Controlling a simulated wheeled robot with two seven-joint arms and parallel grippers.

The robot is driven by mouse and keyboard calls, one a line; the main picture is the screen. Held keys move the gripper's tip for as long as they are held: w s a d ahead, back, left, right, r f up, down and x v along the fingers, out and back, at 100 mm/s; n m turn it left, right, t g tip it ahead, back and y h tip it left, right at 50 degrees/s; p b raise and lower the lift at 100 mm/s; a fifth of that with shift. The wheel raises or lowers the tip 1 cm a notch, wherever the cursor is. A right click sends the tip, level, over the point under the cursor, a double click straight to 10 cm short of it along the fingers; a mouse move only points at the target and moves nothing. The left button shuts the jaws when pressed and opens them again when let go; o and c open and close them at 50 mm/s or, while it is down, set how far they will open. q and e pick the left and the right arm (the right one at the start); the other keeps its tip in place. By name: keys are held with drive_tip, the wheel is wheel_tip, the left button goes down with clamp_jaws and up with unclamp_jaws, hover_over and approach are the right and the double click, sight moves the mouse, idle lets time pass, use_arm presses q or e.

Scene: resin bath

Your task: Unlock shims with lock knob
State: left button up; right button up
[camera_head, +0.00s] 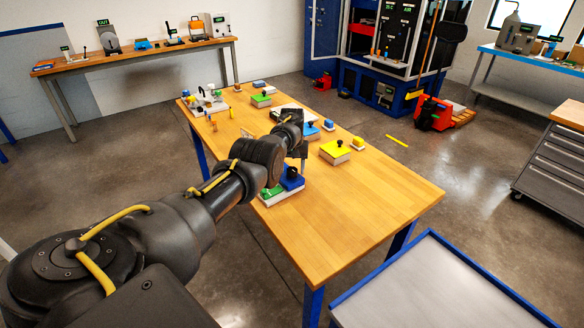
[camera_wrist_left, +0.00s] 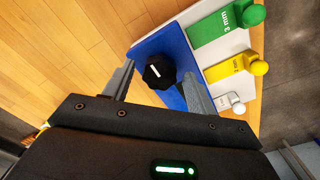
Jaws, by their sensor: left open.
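The black lock knob (camera_wrist_left: 159,71) stands on a blue block (camera_wrist_left: 160,42) in the left wrist view. My left gripper (camera_wrist_left: 156,88) is open, with its two fingers on either side of the knob; I cannot tell whether they touch it. Beside the blue block, a pale base holds a green shim (camera_wrist_left: 223,28) marked 3 mm, a yellow shim (camera_wrist_left: 232,66) and a white shim (camera_wrist_left: 230,103), each with a ball handle. In the head view my left gripper (camera_head: 296,165) is over the blue block (camera_head: 291,180) at the table's near left edge. My right gripper is not in view.
The wooden table (camera_head: 380,210) also holds a yellow-topped block with a black knob (camera_head: 335,152), small coloured blocks and a white fixture (camera_head: 205,100) at its far end. The table's near right part is clear. A blue-rimmed metal surface (camera_head: 440,295) is at the lower right.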

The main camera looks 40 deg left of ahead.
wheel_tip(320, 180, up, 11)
drive_tip(key=p, duration=1)
drive_tip(key=shift+p, duration=0.4)
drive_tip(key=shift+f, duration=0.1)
